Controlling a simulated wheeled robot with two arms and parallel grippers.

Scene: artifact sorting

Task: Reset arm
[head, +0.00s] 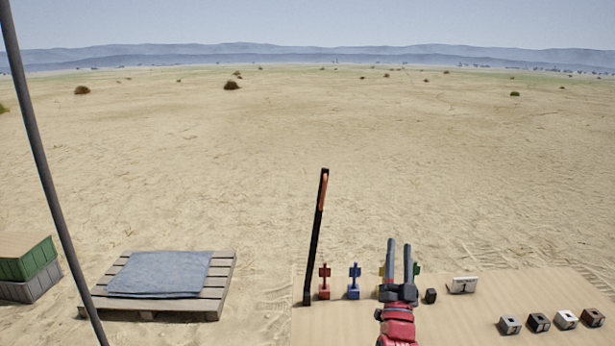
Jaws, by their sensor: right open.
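My right gripper (399,262) shows in the head view, its red arm (397,328) coming up from the bottom edge. Its two dark fingers point up and away, open, with nothing seen between them. It is above the wooden table (455,318) and partly covers a yellow piece (381,270) and a green piece (416,268). My left gripper is not in view.
A red piece (324,282) and a blue piece (354,281) stand left of the gripper, beside a tall dark post (314,240). Small blocks (538,322) sit at right. A pallet (150,304) with grey cloth (160,273) and crates (27,262) are at left.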

